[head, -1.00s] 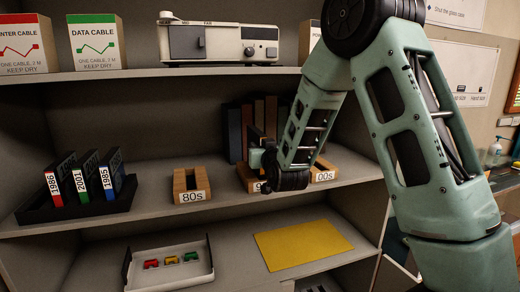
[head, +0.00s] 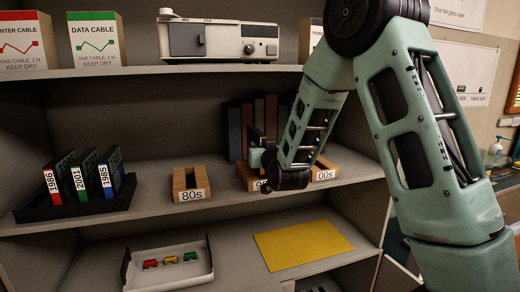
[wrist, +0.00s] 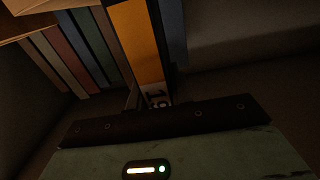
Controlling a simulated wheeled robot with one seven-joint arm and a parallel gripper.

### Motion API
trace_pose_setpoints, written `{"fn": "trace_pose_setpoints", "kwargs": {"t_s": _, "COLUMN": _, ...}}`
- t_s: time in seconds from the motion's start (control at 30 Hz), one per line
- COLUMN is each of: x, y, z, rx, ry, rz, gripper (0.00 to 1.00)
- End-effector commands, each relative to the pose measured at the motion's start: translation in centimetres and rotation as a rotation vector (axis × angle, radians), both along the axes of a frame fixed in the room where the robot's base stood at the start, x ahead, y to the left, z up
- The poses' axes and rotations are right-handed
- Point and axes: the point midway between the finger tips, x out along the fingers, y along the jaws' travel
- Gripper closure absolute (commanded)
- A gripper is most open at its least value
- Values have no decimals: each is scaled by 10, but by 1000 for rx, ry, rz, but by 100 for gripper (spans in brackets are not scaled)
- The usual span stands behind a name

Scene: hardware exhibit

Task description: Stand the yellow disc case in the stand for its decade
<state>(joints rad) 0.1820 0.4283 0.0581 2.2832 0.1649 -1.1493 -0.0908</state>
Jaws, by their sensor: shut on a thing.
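The yellow disc case (wrist: 137,42) shows in the wrist view, its spine running up from my gripper; the year on its white label (wrist: 156,97) is only partly visible. My gripper (head: 257,157) is shut on the case, at the middle stand on the middle shelf. In the head view my arm hides the case. The wooden 80s stand (head: 191,182) is empty. The middle stand (head: 248,176) shows only a 9 on its label, the rest covered by my wrist. The 00s stand (head: 324,172) is partly hidden. I cannot tell whether the case rests in a slot.
A black rack (head: 85,207) at left holds cases marked 1986, 2001 and 1985. Dark and brown books (head: 248,125) stand behind the middle stand. A white tray (head: 207,272) and a yellow sheet (head: 303,245) lie on the shelf below. The upper shelf (head: 230,71) is overhead.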

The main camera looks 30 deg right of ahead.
Motion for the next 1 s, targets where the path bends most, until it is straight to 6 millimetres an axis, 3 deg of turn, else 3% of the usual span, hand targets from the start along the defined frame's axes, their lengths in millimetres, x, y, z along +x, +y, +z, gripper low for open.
{"fn": "trace_pose_setpoints", "kwargs": {"t_s": 0.47, "x": 0, "y": 0, "z": 0, "rx": 0, "ry": -1, "rz": 0, "gripper": 100}}
{"fn": "trace_pose_setpoints", "kwargs": {"t_s": 1.0, "x": 0, "y": 0, "z": -20, "rx": -1, "ry": -2, "rz": 0, "gripper": 100}}
